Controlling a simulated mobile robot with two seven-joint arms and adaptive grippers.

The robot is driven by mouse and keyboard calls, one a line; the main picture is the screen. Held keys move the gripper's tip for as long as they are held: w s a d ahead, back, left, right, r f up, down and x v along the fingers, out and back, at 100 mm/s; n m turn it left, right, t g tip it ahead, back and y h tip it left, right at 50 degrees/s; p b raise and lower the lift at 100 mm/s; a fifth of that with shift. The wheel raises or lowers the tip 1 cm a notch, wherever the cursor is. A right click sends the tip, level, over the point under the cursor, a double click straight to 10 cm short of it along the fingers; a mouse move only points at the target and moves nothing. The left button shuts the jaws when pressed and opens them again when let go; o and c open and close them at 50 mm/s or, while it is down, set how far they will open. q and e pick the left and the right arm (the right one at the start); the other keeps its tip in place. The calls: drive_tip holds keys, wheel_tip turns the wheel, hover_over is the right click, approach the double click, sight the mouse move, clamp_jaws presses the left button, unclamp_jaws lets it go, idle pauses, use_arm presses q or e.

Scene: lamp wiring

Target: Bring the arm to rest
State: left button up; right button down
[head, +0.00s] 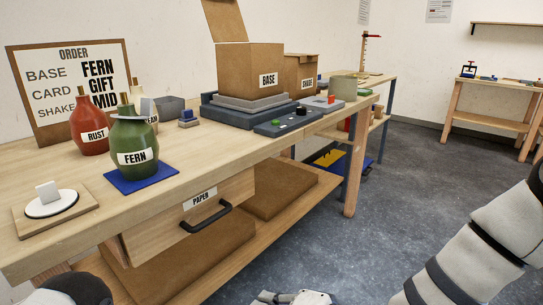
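My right arm (485,245) comes in at the right edge and slants down out of the bottom of the head view, over open floor and clear of the bench. A rounded dark and white part of my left arm (75,288) shows at the bottom left corner, in front of the bench. A small pale part of mine (292,297) is cut off by the bottom edge; I cannot tell which arm it belongs to. No gripper fingers can be made out. A green FERN vase (134,143) stands upright on a blue mat (120,184) on the workbench.
The workbench (215,160) holds a red RUST vase (90,132), an order board (45,75), a white disc on a wooden pad (22,222), an open BASE box (240,65) and a dark device (290,121). Floor (400,180) is free at right.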

drive_tip(key=s+d+f+n+g+h+p, duration=0.1)
drive_tip(key=s+d+f+g+h, duration=0.2)
drive_tip(key=s, duration=0.4)
drive_tip(key=s+d+f+n+g+p, duration=0.1)
drive_tip(key=s+d+f, duration=0.3)
drive_tip(key=s+f, duration=0.15)
use_arm(q)
drive_tip(key=w+r+t+p, duration=0.2)
drive_tip(key=w+r+p, duration=0.2)
drive_tip(key=w+r, duration=0.3)
drive_tip(key=shift+r+t, duration=0.35)
drive_tip(key=shift+t, duration=0.05)
use_arm(e)
drive_tip(key=s+d+n+g+h, duration=0.2)
drive_tip(key=s+d, duration=0.6)
drive_tip(key=s, duration=0.5)
drive_tip(key=s+d+n+g+h, duration=0.2)
drive_tip(key=s+d+g+h, duration=0.2)
drive_tip(key=s+d, duration=0.5)
drive_tip(key=s+h, duration=0.1)
drive_tip(key=s, duration=0.4)
drive_tip(key=shift+s+n, duration=0.3)
use_arm(q)
drive_tip(key=shift+d, duration=0.1)
